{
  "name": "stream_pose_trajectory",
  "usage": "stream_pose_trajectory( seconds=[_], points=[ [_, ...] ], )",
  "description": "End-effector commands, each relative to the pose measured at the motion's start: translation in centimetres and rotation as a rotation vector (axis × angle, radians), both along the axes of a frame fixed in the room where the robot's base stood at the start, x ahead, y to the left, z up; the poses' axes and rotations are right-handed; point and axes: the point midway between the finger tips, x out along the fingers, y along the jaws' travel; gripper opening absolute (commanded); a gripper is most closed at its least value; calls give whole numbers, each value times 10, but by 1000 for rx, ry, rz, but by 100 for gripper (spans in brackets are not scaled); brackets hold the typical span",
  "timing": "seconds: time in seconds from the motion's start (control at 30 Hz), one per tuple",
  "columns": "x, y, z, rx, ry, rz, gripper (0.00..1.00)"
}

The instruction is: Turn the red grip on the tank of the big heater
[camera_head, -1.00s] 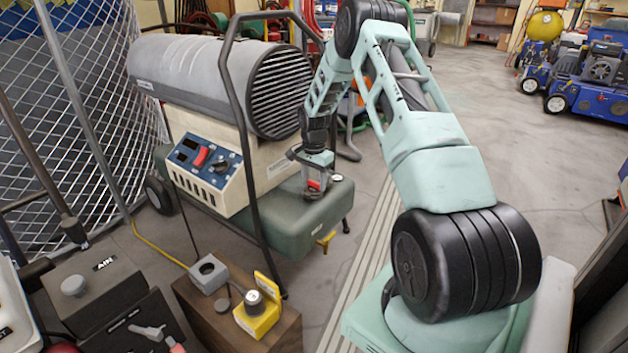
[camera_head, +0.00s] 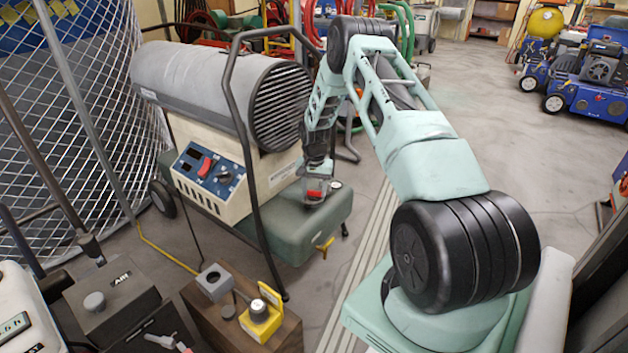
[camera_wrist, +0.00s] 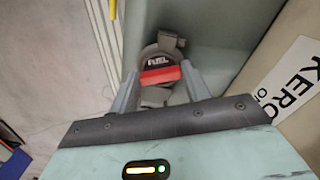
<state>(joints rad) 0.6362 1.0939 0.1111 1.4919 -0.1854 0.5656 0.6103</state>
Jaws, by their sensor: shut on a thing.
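The big heater (camera_head: 225,90) has a grey barrel, a cream body and a green tank (camera_head: 300,228) below. The red grip (camera_head: 315,194) is on top of the tank near its right end. In the wrist view, the red grip (camera_wrist: 160,76) is a bar across a round grey cap marked FUEL (camera_wrist: 158,60). My gripper (camera_head: 316,188) points down over the cap. In the wrist view, the fingers of my gripper (camera_wrist: 158,80) are on either side of the red grip, shut on its ends. The cap's lower part is partly hidden.
A black tubular handle (camera_head: 245,150) rises in front of the heater. A blue control panel (camera_head: 208,172) has a red switch. A wooden box with a yellow switch box (camera_head: 262,318) stands in front. A mesh fence (camera_head: 85,110) is at left.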

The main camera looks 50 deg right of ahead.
Motion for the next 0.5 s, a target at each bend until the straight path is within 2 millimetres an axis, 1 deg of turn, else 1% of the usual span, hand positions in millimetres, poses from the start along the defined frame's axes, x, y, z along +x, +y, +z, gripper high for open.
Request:
stream_pose_trajectory(
  seconds=[0.03, 0.5],
  points=[
    [-1, 0, 5, 1, 2, 44, 24],
    [-2, -1, 3, 3, 2, 491, 24]
  ],
)
